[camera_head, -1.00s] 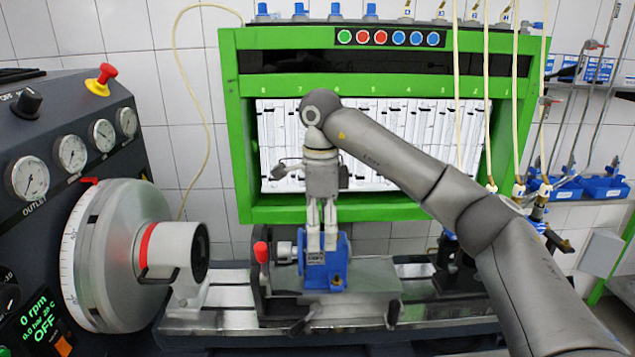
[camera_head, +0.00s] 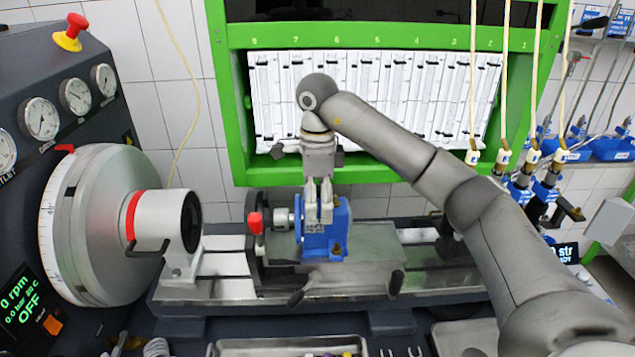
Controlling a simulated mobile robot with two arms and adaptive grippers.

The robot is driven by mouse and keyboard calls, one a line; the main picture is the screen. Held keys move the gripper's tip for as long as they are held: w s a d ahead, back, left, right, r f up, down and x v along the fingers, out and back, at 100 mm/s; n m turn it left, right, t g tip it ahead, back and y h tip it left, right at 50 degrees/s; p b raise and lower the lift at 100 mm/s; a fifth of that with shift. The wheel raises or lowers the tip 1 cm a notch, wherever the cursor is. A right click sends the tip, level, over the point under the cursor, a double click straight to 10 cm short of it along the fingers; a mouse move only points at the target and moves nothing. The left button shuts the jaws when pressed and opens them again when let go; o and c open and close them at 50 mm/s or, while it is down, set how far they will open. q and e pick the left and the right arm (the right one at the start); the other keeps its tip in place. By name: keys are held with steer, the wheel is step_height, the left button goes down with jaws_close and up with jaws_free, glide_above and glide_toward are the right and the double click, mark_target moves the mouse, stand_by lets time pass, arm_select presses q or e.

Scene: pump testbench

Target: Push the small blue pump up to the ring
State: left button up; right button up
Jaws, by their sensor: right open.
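The small blue pump (camera_head: 325,241) stands on the bench slide in the middle of the view, its short shaft pointing left. The ring, a grey cylinder with a red band (camera_head: 160,221), sits on the large graduated wheel at the left. A clear gap lies between the pump's shaft end and the ring. My right gripper (camera_head: 318,216) points down at the pump, its fingers in front of the upper part of the blue body. The fingers are open. I cannot tell whether they touch the pump. My left gripper is not in view.
A red-knobbed lever (camera_head: 255,222) stands just left of the pump. The rail bed (camera_head: 222,280) runs left to right under it. A green frame (camera_head: 225,110) with glass tubes rises behind. A tray (camera_head: 290,347) lies at the front. Hoses hang at the right.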

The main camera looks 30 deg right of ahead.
mark_target(296, 216)
steer(key=shift+f+p, duration=0.45)
steer(key=shift+f, duration=1.5)
steer(key=shift+s, duration=0.1)
jaws_close()
steer(key=shift+a, duration=0.15)
steer(key=shift+w+a, duration=0.2)
steer(key=shift+a, duration=0.3)
steer(key=shift+w+a, duration=0.2)
steer(key=shift+a, duration=0.25)
steer(key=shift+a, duration=0.1)
steer(key=shift+w+a, duration=0.6)
steer(key=shift+a, duration=0.35)
steer(key=shift+a, duration=0.15)
